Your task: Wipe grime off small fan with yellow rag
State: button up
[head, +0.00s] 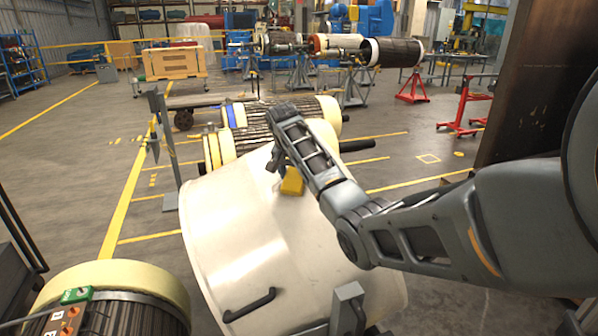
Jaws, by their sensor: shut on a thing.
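My gripper (279,167) is in the middle of the head view, at the end of my arm, which reaches in from the right. It is shut on the yellow rag (292,182), a small bright yellow piece that shows just below the fingers. The rag is in front of the cream drum's upper part; I cannot tell whether it touches the surface. I cannot make out a small fan or any grime in this view. My forearm and wrist cover part of the scene behind them.
A large tilted cream drum (235,235) with a black handle (249,305) fills the centre foreground. Ribbed rotors (255,140) lie behind it. A control box (75,296) sits on another rotor (125,300) at lower left. Open floor (75,180) lies left, red stands (465,110) right.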

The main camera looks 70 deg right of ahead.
jog(key=shift+w+a+f, duration=0.45)
jog(key=shift+w+a, duration=0.25)
jog(key=shift+w, duration=0.05)
jog(key=shift+w+a+f, duration=0.4)
jog(key=shift+w+a, duration=0.3)
jog(key=shift+w+a+f, duration=0.25)
jog(key=shift+w+a, duration=0.4)
jog(key=shift+w, duration=0.15)
jog(key=shift+w+a+f, duration=0.25)
jog(key=shift+w+a, duration=0.35)
jog(key=shift+w, duration=0.15)
jog(key=shift+r, duration=0.1)
jog(key=shift+a+v, duration=0.25)
jog(key=shift+v, duration=1.2)
jog(key=shift+a+v, duration=0.2)
jog(key=shift+v, duration=1.25)
jog(key=v, duration=0.2)
jog(key=shift+a+r, duration=0.2)
jog(key=shift+a, duration=0.2)
jog(key=shift+f, duration=0.1)
